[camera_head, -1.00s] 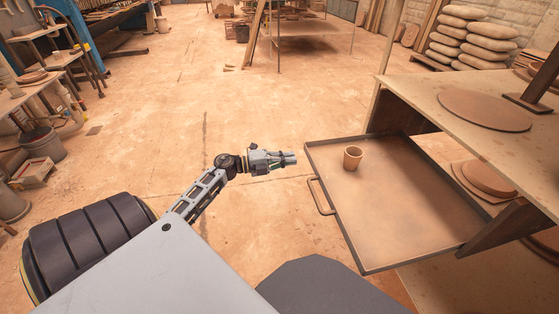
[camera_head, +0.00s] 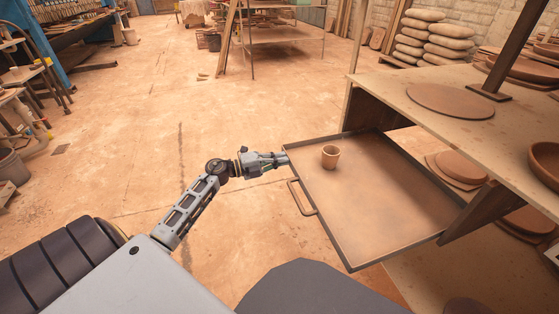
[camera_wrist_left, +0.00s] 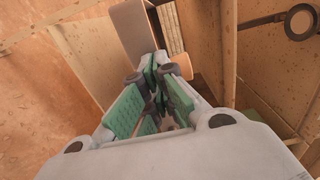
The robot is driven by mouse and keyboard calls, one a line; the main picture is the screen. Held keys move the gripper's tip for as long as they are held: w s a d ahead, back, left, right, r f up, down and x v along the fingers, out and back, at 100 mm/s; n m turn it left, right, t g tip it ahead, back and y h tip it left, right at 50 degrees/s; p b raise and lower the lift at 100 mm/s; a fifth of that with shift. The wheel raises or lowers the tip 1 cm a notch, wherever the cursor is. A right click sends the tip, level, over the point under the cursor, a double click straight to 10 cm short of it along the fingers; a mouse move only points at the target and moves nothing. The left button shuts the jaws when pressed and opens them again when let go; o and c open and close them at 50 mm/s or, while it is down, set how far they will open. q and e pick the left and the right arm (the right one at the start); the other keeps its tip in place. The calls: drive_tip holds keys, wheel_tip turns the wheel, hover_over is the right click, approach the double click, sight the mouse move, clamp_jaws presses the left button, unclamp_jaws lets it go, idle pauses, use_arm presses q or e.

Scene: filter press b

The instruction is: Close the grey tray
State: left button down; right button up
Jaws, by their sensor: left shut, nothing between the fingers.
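The grey tray (camera_head: 395,205) is a shallow, dust-covered drawer that sticks out from under the workbench top, pulled out toward the left. Its handle (camera_head: 300,198) is a bar on the near left edge. A small clay cup (camera_head: 330,157) stands upright on the tray near its far left corner. My left gripper (camera_head: 286,159) is shut and empty, at the tray's left edge near that corner, beyond the handle; I cannot tell if it touches the rim. The left wrist view shows its green-padded fingers (camera_wrist_left: 155,95) together. My right gripper is not in view.
The bench top (camera_head: 400,85) holds a round clay disc (camera_head: 450,100) and overhangs the tray's right part. A dark wooden side panel (camera_head: 480,212) stands beside the tray. Clay bowls lie on the shelf at right. The floor (camera_head: 130,140) left of the tray is open.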

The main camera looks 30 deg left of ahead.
use_arm(q)
drive_tip(key=shift+w, duration=0.1)
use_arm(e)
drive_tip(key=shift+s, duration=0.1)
use_arm(q)
drive_tip(key=p+x, duration=0.2)
drive_tip(key=x, duration=0.7)
drive_tip(key=shift+w+d+r, duration=0.15)
approach(346, 150)
drive_tip(key=shift+w+d+r+p, duration=0.1)
drive_tip(key=shift+w+r+p, duration=0.1)
drive_tip(key=shift+r, duration=0.4)
drive_tip(key=shift+w+r+p, duration=0.15)
drive_tip(key=shift+r+p, duration=0.05)
drive_tip(key=shift+r, duration=0.45)
drive_tip(key=b+x, duration=0.1)
drive_tip(key=x, duration=0.7)
drive_tip(key=shift+d, duration=0.1)
drive_tip(key=shift+w+d, duration=0.35)
drive_tip(key=shift+w, duration=0.2)
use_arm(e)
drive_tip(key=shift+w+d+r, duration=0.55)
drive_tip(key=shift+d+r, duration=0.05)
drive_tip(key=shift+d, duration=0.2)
use_arm(q)
drive_tip(key=shift+r, duration=0.1)
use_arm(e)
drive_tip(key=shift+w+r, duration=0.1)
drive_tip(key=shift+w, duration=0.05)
